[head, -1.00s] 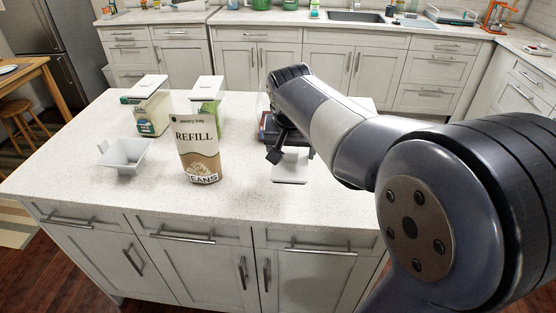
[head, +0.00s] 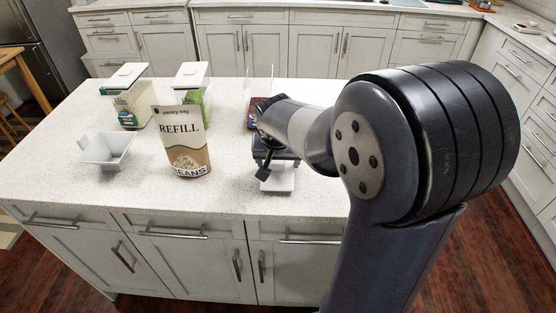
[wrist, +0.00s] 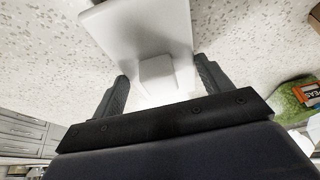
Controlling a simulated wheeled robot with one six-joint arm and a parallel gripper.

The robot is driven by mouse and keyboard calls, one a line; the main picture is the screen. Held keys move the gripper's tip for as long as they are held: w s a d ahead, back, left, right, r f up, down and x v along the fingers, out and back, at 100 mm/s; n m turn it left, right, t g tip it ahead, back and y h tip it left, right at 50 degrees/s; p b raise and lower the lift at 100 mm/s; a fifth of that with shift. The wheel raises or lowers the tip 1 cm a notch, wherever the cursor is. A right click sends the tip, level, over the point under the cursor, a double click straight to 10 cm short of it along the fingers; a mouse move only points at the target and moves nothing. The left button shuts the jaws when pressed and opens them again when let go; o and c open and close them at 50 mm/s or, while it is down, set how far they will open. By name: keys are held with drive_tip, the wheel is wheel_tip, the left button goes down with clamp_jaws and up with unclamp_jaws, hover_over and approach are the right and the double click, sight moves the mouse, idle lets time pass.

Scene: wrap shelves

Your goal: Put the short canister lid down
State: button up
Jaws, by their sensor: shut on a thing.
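The white lid (head: 280,182) is a square plate near the front edge of the island counter. In the wrist view the lid (wrist: 137,28) has a block-shaped knob between my two fingers. My gripper (wrist: 163,88) is shut on the lid; in the head view my gripper (head: 267,165) is partly hidden by my arm. Whether the lid touches the counter or hangs just above it, I cannot tell. A clear container (head: 262,84) stands behind my arm, with its lower part hidden, so I cannot tell if it is the short canister.
A beans refill bag (head: 186,142) stands left of my gripper. The counter (head: 225,195) is bare between the bag and the lid.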

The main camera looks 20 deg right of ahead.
drive_tip(key=o, duration=0.5)
drive_tip(key=shift+f, duration=0.15)
drive_tip(key=o, duration=0.5)
drive_tip(key=shift+r, duration=0.3)
drive_tip(key=v, duration=1.2)
drive_tip(key=shift+s+f+p, duration=0.1)
drive_tip(key=shift+p, duration=0.2)
drive_tip(key=shift+f, duration=0.1)
